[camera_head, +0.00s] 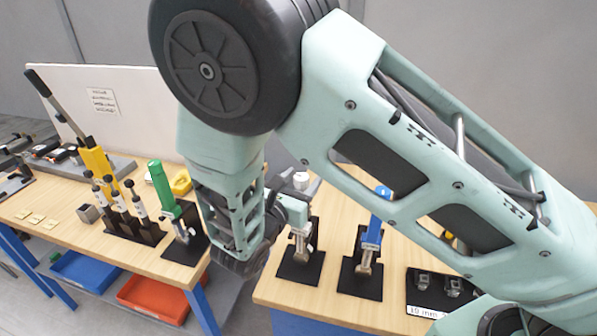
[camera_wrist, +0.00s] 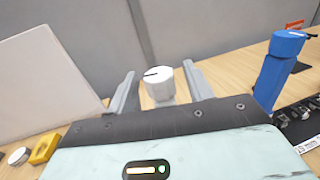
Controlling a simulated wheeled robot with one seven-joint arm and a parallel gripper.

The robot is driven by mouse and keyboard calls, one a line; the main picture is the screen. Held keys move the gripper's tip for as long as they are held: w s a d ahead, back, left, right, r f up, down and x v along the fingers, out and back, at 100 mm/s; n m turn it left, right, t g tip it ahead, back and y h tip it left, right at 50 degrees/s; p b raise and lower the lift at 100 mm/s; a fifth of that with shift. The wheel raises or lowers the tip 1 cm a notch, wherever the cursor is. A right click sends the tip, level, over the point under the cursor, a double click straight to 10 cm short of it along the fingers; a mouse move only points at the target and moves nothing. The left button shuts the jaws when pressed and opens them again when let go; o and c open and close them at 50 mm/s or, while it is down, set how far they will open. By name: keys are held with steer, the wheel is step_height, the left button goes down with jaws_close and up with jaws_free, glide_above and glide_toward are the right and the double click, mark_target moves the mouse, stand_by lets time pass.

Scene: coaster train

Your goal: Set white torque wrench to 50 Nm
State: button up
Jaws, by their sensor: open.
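The white torque wrench (camera_head: 301,181) stands upright in a black stand (camera_head: 302,268) on the right-hand bench. Its round white top, with a dark mark line, shows in the wrist view (camera_wrist: 159,85). My gripper (camera_wrist: 159,76) is open, with one finger on each side of the white top. A gap shows at the right finger; I cannot tell whether the left one touches. In the head view my arm and gripper hide part of the wrench. No readable scale shows.
A blue wrench (camera_head: 374,218) stands close on the right, also in the wrist view (camera_wrist: 277,70). A green wrench (camera_head: 163,190) stands on the left bench. Metal sockets (camera_head: 452,287) sit front right. A white board (camera_head: 110,95) stands behind. A gap separates the benches.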

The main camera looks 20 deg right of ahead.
steer(key=shift+w+d, duration=0.25)
steer(key=c, duration=1)
steer(key=shift+f+m+g+h+b, duration=0.1)
steer(key=shift+m+g+h+b, duration=0.35)
steer(key=shift+m+g+h, duration=0.55)
steer(key=shift+m+g+h+b, duration=0.2)
steer(key=shift+m+g+h, duration=0.25)
steer(key=shift+m+g, duration=0.55)
steer(key=shift+m+g+h+b, duration=0.15)
steer(key=shift+m+g+h, duration=0.35)
steer(key=shift+g, duration=0.9)
steer(key=o, duration=1)
